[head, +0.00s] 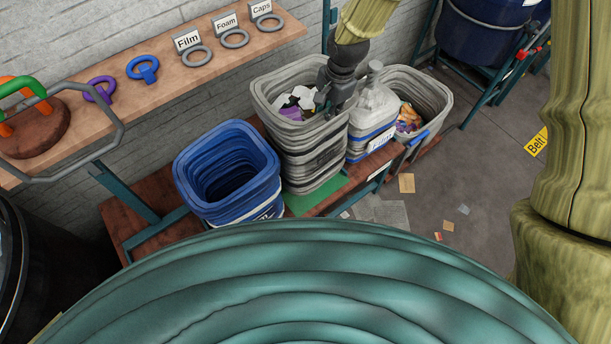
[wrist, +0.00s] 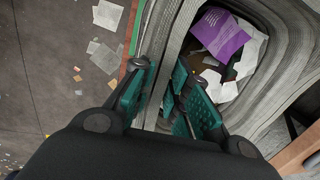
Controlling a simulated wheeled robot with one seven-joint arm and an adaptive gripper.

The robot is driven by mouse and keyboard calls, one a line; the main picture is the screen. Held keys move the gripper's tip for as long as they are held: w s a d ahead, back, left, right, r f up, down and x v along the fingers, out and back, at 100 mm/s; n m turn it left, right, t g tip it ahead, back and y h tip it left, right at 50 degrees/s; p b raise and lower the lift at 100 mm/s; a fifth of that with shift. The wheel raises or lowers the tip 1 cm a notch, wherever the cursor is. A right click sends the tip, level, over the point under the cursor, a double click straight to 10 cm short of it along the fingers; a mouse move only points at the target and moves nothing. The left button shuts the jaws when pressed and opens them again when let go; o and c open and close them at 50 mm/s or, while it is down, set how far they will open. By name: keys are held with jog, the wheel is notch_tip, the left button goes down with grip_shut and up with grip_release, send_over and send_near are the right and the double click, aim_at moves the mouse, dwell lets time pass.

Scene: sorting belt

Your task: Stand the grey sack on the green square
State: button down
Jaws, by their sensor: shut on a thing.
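The grey sack (head: 312,160) is an upright, open-topped, ribbed container with paper and purple scraps inside. It is over the green square (head: 304,203), whose front and right parts show past its base. I cannot tell whether the base touches the square. My gripper (head: 333,104) is at the sack's right rim, pointing down. In the wrist view my gripper (wrist: 165,98) has its teal finger pads on either side of the grey sack's wall (wrist: 158,58), shut on it. A green strip of the square (wrist: 137,30) shows left of the sack.
A blue bin (head: 228,170) stands close on the left. A white jug (head: 375,105) with a blue band stands close on the right, before another grey container (head: 430,95). The wooden shelf (head: 160,240) has free room at its left end. Scraps litter the floor.

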aim_at(325, 140)
jog(key=shift+s+d+f+p, duration=0.15)
jog(key=shift+f+p, duration=0.35)
jog(key=shift+f, duration=1.15)
jog(key=shift+s+f+p, duration=0.15)
jog(key=shift+f+p, duration=0.35)
jog(key=shift+f, duration=1.1)
jog(key=shift+s+d+f+p, duration=0.15)
jog(key=shift+f+p, duration=0.35)
jog(key=shift+f, duration=1.15)
jog(key=shift+a+f, duration=0.1)
jog(key=shift+f, duration=0.05)
jog(key=c, duration=1.4)
grip_release()
jog(key=shift+s, duration=0.1)
jog(key=shift+s+d+r+b, duration=0.25)
jog(key=shift+r+b, duration=0.4)
jog(key=shift+r, duration=1.35)
jog(key=shift+s+d+r+b, duration=0.15)
jog(key=shift+d+r+b, duration=0.4)
jog(key=shift+r, duration=1.45)
jog(key=shift+s+d+r+b, duration=0.15)
jog(key=shift+r+b, duration=0.65)
jog(key=shift+r, duration=1.2)
